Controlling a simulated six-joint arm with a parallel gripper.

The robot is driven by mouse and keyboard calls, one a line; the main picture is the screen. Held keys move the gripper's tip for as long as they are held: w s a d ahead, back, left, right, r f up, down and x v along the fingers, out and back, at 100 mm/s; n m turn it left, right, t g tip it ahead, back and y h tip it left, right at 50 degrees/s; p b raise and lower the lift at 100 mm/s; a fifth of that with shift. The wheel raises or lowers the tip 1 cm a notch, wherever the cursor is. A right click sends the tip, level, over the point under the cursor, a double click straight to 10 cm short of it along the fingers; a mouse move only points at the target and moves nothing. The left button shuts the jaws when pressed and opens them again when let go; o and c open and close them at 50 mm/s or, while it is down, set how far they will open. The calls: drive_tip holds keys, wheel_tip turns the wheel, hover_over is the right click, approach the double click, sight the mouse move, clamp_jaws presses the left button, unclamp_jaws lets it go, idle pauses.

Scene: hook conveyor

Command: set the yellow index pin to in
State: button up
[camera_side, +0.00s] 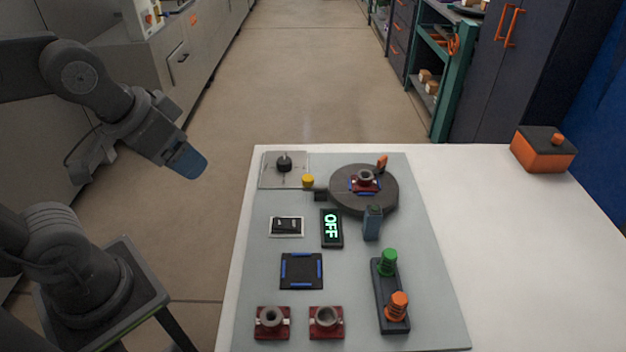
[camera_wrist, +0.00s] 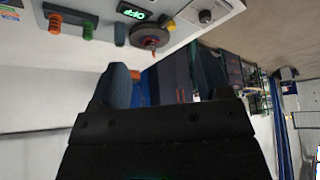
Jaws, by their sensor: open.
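The yellow index pin (camera_side: 308,181) is a small round yellow knob beside a small black block at the left edge of the dark round turntable (camera_side: 345,202). It is small in the side view, and I cannot tell whether it is in or out. In the wrist view the yellow pin (camera_wrist: 171,25) shows near the top, next to the turntable. My gripper (camera_side: 187,161) is open and empty, with blue fingertips, raised in the air left of the table and well apart from the pin. In the wrist view a blue finger stands up at the left.
The turntable carries a red block with a grey ring (camera_side: 365,177) and an orange peg (camera_side: 382,161). A black knob (camera_side: 284,164), a lit OFF display (camera_side: 331,228), a rocker switch (camera_side: 286,226), a blue-grey post (camera_side: 372,224) and green and orange posts surround it. An orange box (camera_side: 542,150) stands far right.

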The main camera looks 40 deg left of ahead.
drive_tip(key=shift+c, duration=0.4)
drive_tip(key=shift+w+r, duration=0.1)
drive_tip(key=shift+w, duration=0.05)
drive_tip(key=shift+c, duration=0.8)
drive_tip(key=shift+g, duration=0.9)
drive_tip(key=w, duration=0.2)
drive_tip(key=w+r, duration=0.1)
drive_tip(key=w, duration=0.5)
drive_tip(key=shift+a+r, duration=0.15)
drive_tip(key=shift+r, duration=0.05)
drive_tip(key=shift+c, duration=0.2)
drive_tip(key=g, duration=0.4)
hover_over(308, 178)
wheel_tip(308, 178, down, 12)
wheel_tip(308, 178, down, 13)
drive_tip(key=shift+f, duration=0.1)
clamp_jaws()
